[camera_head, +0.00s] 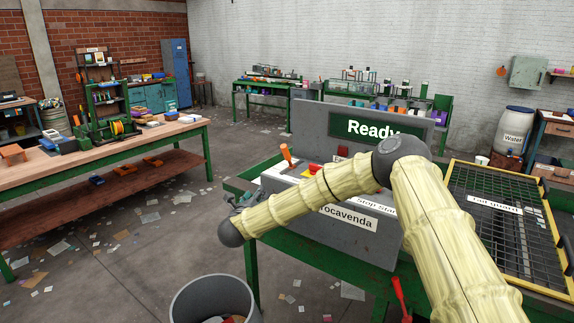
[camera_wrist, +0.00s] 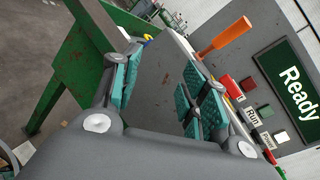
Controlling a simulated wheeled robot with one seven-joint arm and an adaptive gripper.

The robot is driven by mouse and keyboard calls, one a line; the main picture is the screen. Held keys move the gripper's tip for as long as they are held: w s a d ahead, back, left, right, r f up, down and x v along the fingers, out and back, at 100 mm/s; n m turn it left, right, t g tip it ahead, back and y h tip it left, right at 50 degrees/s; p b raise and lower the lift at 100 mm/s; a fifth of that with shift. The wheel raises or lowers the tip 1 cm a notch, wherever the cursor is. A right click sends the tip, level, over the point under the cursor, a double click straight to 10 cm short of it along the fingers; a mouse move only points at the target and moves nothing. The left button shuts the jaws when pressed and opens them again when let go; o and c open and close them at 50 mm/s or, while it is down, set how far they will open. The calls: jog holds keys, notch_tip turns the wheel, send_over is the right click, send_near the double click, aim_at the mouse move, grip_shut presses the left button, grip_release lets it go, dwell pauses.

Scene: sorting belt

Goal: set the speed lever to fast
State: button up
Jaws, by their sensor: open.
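A lever with an orange handle (camera_head: 285,153) stands up from the left part of the grey control console (camera_head: 360,245). It also shows in the wrist view, where the orange handle (camera_wrist: 226,37) leans to the upper right beyond my fingers. I cannot read a speed marking beside it. My gripper (camera_head: 246,197) is at the console's left side, left of and below the lever, partly hidden by my arm. In the wrist view my gripper (camera_wrist: 162,84) is open, with teal pads apart and nothing between them. The lever is outside the fingers and apart from them.
A screen (camera_head: 362,128) reads "Ready". A red button (camera_head: 315,169) lies right of the lever, with labelled controls partly behind my arm. A red-handled lever (camera_head: 398,290) is at the console's lower right. A mesh guard (camera_head: 500,225) lies right; a grey bin (camera_head: 212,300) stands below.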

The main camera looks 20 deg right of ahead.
aim_at(285, 155)
jog(key=w+d+r+m+g+h, duration=0.2)
jog(key=w+d+r+m+h, duration=0.15)
jog(key=d+r+m, duration=0.55)
jog(key=shift+n+h, duration=0.25)
jog(key=shift+n, duration=0.25)
jog(key=p+x, duration=0.1)
jog(key=x, duration=0.1)
jog(key=r+p+x, duration=0.1)
jog(key=x, duration=0.2)
jog(key=p+x, duration=0.1)
jog(key=x, duration=0.1)
jog(key=shift+w+a+r, duration=0.1)
jog(key=shift+w+r, duration=0.05)
jog(key=shift+w, duration=0.4)
jog(key=shift+p+x, duration=0.45)
jog(key=shift+x, duration=0.5)
grip_shut()
